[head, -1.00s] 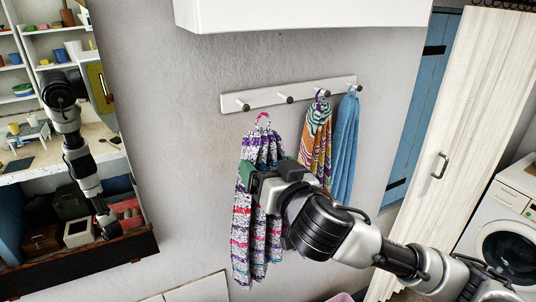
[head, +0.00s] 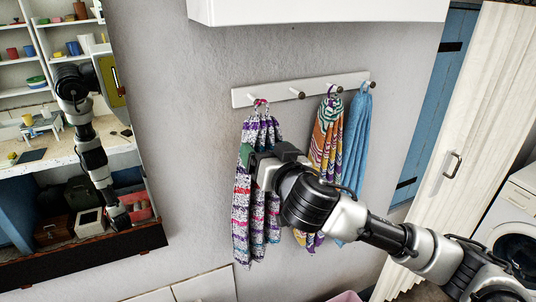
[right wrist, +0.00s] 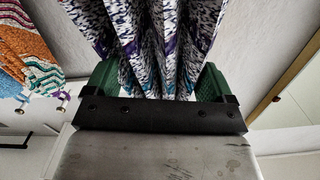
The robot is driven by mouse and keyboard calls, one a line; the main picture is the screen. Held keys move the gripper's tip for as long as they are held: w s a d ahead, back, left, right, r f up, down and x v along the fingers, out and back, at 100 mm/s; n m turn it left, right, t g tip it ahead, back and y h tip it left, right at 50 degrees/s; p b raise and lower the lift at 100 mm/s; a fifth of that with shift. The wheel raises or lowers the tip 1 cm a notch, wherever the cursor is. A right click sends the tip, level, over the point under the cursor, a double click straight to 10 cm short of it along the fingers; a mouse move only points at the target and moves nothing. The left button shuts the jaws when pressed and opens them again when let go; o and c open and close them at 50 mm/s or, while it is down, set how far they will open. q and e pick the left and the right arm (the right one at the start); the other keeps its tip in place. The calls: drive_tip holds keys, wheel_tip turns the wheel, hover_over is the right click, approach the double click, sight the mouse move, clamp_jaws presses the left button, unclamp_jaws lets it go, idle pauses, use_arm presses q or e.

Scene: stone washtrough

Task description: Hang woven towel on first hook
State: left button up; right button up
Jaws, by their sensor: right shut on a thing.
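The woven towel (head: 257,215), white with purple, pink and teal bands, hangs gathered from a pink loop (head: 261,103). My right gripper (head: 266,153) is shut on its upper part. The right wrist view shows the towel's folds (right wrist: 160,40) between the green fingers of my right gripper (right wrist: 158,85). The loop is at the first hook (head: 252,97), the leftmost peg of the white rail (head: 275,93). I cannot tell whether it is around the peg or in front of it. My left gripper is not directly in view.
The second peg (head: 298,94) is bare. A patterned orange towel (head: 327,130) and a blue towel (head: 357,130) hang to its right. A white cabinet (head: 315,12) is above the rail. A mirror (head: 130,185) at left reflects shelves and an arm.

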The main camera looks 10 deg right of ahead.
drive_tip(key=shift+w+a, duration=0.2)
drive_tip(key=shift+w, duration=0.3)
drive_tip(key=shift+w+a, duration=0.15)
drive_tip(key=shift+w, duration=1.1)
drive_tip(key=shift+w+a+f+b, duration=0.2)
drive_tip(key=shift+w+f+b, duration=0.3)
drive_tip(key=shift+f+b, duration=0.2)
drive_tip(key=shift+f, duration=0.15)
